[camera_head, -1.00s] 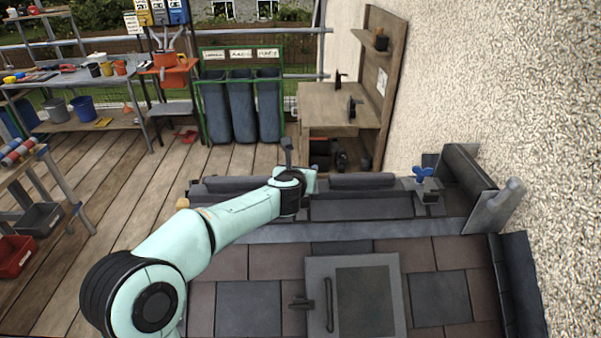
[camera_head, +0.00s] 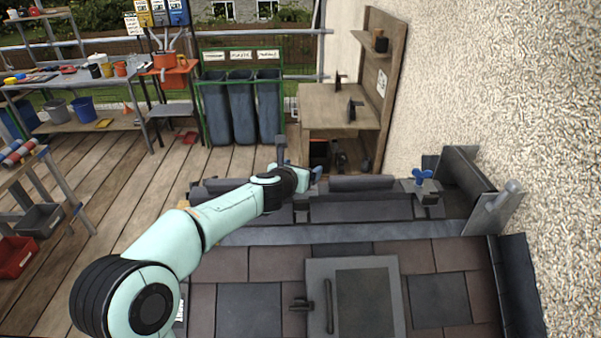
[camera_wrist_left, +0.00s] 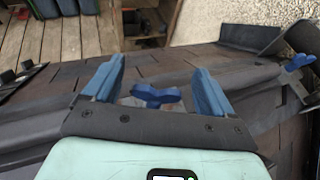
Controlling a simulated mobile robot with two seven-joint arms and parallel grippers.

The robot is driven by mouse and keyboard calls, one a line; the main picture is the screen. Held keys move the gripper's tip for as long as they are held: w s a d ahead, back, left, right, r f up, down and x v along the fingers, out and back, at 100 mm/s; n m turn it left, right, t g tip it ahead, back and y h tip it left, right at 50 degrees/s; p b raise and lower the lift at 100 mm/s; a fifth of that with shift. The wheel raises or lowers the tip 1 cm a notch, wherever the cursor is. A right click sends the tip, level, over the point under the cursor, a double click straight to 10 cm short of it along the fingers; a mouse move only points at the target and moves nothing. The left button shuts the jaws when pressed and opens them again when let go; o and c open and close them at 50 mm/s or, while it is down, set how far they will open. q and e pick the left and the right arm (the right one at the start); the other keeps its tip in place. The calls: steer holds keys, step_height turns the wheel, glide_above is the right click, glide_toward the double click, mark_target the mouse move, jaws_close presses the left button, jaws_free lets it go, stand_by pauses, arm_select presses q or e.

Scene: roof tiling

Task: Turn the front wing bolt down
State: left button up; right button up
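My left gripper (camera_head: 314,173) is over the ridge of the roof, seen mostly from behind in the head view. In the left wrist view its two blue fingers (camera_wrist_left: 155,84) are apart. A blue wing bolt (camera_wrist_left: 157,96) shows between them, with a clear gap on each side. In the head view I cannot tell this bolt from the blue fingertips. A second blue wing bolt (camera_head: 422,176) stands on a bracket at the right end of the ridge. It also shows at the right of the left wrist view (camera_wrist_left: 298,62). My right gripper is not in view.
Dark ridge tiles (camera_head: 362,207) run along the roof. A grey hatch (camera_head: 365,300) with a handle lies in the tiles in front. The rough wall (camera_head: 520,100) bounds the right side. A wooden bench (camera_head: 340,105) and bins (camera_head: 240,105) stand beyond the ridge.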

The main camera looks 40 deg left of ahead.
arm_select(q)
steer(key=shift+f, duration=0.3)
steer(key=shift+s+d+r, duration=0.15)
steer(key=shift+s+r, duration=0.05)
steer(key=shift+s, duration=0.25)
steer(key=p+v, duration=0.2)
steer(key=v, duration=1)
steer(key=shift+r, duration=0.15)
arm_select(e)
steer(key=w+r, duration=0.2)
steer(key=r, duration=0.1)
arm_select(q)
steer(key=shift+s, duration=0.2)
